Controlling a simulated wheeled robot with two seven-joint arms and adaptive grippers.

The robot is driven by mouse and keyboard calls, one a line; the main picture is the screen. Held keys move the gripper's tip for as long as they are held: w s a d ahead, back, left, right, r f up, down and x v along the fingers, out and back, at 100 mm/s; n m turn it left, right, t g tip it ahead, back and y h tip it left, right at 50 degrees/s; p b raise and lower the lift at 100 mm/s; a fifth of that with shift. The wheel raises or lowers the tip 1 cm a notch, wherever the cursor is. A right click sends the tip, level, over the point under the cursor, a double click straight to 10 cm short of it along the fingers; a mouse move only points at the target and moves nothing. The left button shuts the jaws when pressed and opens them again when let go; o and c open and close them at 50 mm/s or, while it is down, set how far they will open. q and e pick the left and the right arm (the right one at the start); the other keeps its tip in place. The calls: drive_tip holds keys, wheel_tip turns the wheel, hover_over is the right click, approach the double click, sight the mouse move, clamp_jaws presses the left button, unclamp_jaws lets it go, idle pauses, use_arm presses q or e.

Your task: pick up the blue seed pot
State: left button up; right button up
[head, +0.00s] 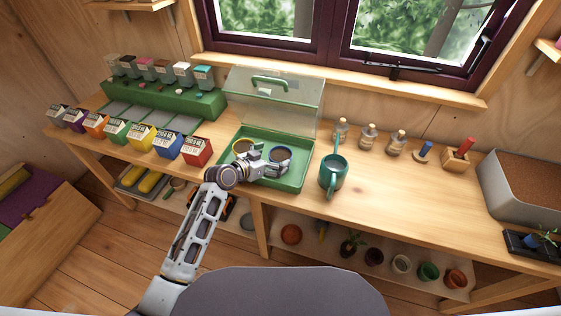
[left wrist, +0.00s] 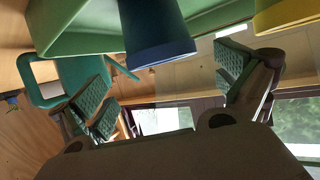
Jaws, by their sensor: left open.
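The blue seed pot (head: 281,153) stands in the green tray (head: 298,180) of a box with a raised clear lid, filled with something dark. My left gripper (head: 271,162) is over the tray, right at the near side of this pot, and partly covers it. In the left wrist view my left gripper (left wrist: 168,88) has its two pads wide apart. The blue pot (left wrist: 158,38) shows between and beyond them; I see no pad clearly touching it. A yellow pot (head: 242,146) stands to its left in the tray. My right gripper is not in view.
The raised clear lid (head: 290,98) stands behind the tray. A teal watering can (head: 333,173) is close on the right. Several seed packets, such as the red one (head: 197,151), stand at left. The bench front right of the can is clear.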

sight(285, 152)
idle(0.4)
use_arm(q)
drive_tip(key=shift+p+x, duration=0.55)
drive_tip(key=shift+x, duration=2.1)
drive_tip(key=shift+a+f, duration=0.2)
drive_tip(key=shift+f, duration=0.05)
drive_tip(key=shift+r, duration=0.1)
drive_tip(key=c, duration=1.3)
drive_tip(key=shift+r+b, duration=0.4)
drive_tip(key=shift+r, duration=4.6)
